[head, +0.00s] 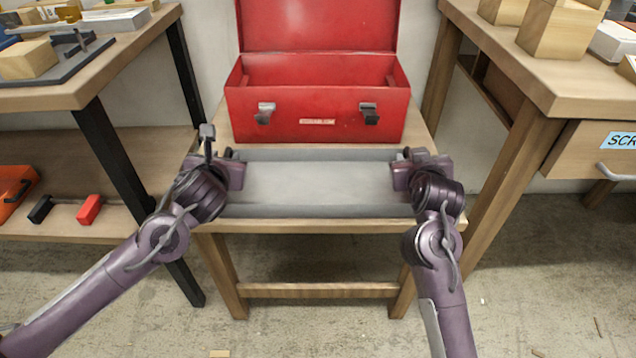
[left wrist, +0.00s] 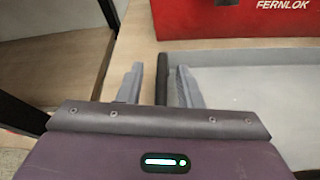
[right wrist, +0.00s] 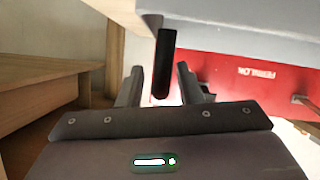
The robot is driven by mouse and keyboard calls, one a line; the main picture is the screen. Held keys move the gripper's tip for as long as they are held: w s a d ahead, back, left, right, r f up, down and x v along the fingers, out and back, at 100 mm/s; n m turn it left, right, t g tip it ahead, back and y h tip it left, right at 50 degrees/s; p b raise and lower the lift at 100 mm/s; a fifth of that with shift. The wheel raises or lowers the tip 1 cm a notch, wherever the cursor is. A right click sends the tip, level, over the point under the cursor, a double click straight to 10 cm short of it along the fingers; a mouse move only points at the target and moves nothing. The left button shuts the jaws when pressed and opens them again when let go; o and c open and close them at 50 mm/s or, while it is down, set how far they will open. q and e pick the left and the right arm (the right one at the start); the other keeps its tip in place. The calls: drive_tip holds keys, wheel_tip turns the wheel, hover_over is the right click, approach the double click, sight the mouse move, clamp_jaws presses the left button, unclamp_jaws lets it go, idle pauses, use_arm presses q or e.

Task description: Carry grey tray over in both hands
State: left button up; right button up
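The grey tray (head: 315,185) lies flat on a small wooden stand (head: 320,226), in front of a red toolbox. My left gripper (head: 230,155) is at the tray's left end. In the left wrist view its two fingers stand apart, with the tray's dark handle (left wrist: 162,78) between them and gaps on both sides. My right gripper (head: 408,155) is at the tray's right end. In the right wrist view its fingers are also apart, with the other dark handle (right wrist: 164,65) between them. In the head view the fingertips are mostly hidden by my wrists.
The open red toolbox (head: 315,115) stands right behind the tray on the same stand. A wooden workbench (head: 95,88) with blocks and tools is at the left, with a lower shelf. Another bench (head: 575,90) with a drawer is at the right. The floor in front is mostly clear.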

drive_tip(key=shift+s, duration=0.1)
use_arm(q)
drive_tip(key=v, duration=1.2)
use_arm(e)
drive_tip(key=v, duration=1.1)
drive_tip(key=shift+s+r, duration=0.2)
drive_tip(key=shift+s, duration=0.15)
